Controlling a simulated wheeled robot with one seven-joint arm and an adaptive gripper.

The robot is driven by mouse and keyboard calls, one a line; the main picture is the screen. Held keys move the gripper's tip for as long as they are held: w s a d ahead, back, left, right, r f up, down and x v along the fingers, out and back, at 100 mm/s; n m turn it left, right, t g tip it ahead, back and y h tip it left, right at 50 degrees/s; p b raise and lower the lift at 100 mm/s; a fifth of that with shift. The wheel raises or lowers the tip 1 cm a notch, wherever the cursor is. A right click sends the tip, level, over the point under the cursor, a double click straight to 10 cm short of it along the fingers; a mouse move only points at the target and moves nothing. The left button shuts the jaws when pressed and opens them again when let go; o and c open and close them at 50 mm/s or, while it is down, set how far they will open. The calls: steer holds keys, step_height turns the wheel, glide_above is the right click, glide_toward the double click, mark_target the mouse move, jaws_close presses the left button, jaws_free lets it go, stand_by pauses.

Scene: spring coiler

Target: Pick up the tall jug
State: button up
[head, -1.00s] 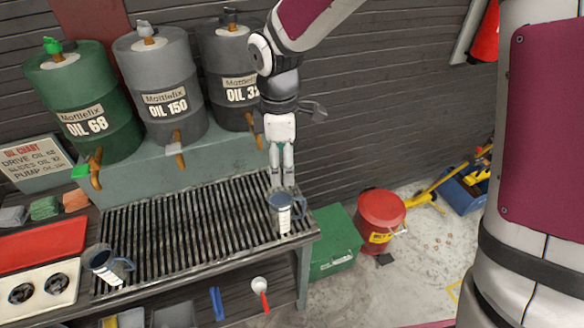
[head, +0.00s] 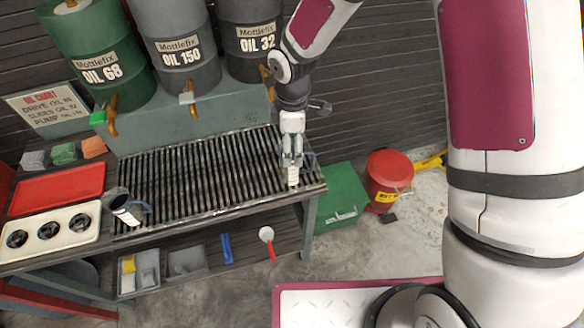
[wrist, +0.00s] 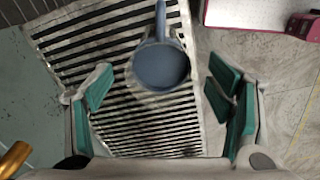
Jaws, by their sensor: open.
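A blue-grey jug with a white label (head: 293,178) stands upright near the right end of the slatted grate. My gripper (head: 292,160) points down at it and hides most of it. In the wrist view the jug (wrist: 160,68) is seen from above, its round mouth dark and its handle pointing to the top of the picture. My open gripper (wrist: 161,84) has one teal-padded finger on each side, with gaps between pads and jug. A second blue jug (head: 122,207), also with a handle and a pale label, stands at the grate's left end.
Oil drums stand on a green ledge behind the slatted grate (head: 200,178). A red tray (head: 60,188) and a cream tray lie at left. A green box (head: 340,195) and a red bin (head: 388,178) stand on the floor at right. A red-handled scoop lies on the lower shelf.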

steer(key=shift+f, duration=1.6)
steer(key=c, duration=1.7)
steer(key=shift+r, duration=0.1)
